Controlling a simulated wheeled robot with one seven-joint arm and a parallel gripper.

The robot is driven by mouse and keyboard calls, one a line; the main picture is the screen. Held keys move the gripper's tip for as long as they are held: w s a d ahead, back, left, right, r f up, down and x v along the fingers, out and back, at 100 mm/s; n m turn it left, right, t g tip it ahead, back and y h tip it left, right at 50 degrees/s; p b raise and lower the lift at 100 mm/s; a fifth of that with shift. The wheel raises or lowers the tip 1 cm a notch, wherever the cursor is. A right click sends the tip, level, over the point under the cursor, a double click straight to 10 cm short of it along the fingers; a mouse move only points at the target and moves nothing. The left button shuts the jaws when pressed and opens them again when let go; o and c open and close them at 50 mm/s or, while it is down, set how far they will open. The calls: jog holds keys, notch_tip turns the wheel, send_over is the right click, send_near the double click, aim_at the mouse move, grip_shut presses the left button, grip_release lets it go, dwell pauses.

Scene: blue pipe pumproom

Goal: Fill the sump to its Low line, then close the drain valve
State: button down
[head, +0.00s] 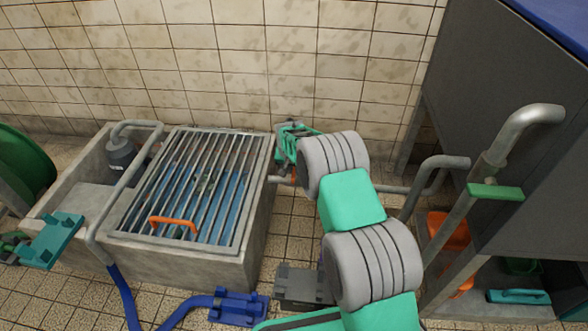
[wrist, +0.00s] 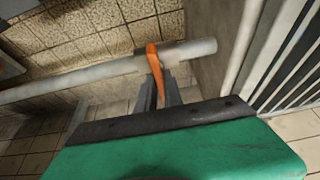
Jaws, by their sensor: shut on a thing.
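The sump (head: 255,215) is a grey concrete tank with a barred grate over it. Blue water (head: 228,200) shows beneath the bars; I cannot make out a Low line. The drain pipe (head: 385,189) runs right from the sump's side; it also shows in the wrist view (wrist: 100,75). In the wrist view the orange drain valve lever (wrist: 154,62) crosses the pipe. My gripper (wrist: 158,88) is shut on the lever's near end. In the head view my gripper (head: 287,172) is beside the sump's right wall, partly hidden by my arm.
A grey pipe (head: 128,180) with a blue hose (head: 122,295) stands at the sump's left. A blue clamp-like block (head: 238,306) and a grey one (head: 300,285) are on the floor in front. A bent pipe (head: 490,160) stands at right.

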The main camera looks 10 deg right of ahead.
jog(key=shift+d+r+n+y+p, duration=0.15)
jog(key=shift+r+n+y+p, duration=0.15)
jog(key=shift+n+p, duration=0.4)
jog(key=n, duration=0.1)
jog(key=n+y, duration=0.1)
jog(key=shift+f+n, duration=0.3)
jog(key=c, duration=1.5)
grip_release()
jog(key=shift+p, duration=0.3)
jog(key=p+v, duration=0.3)
jog(key=v, duration=0.4)
jog(key=shift+s+r, duration=0.25)
jog(key=shift+r, duration=0.1)
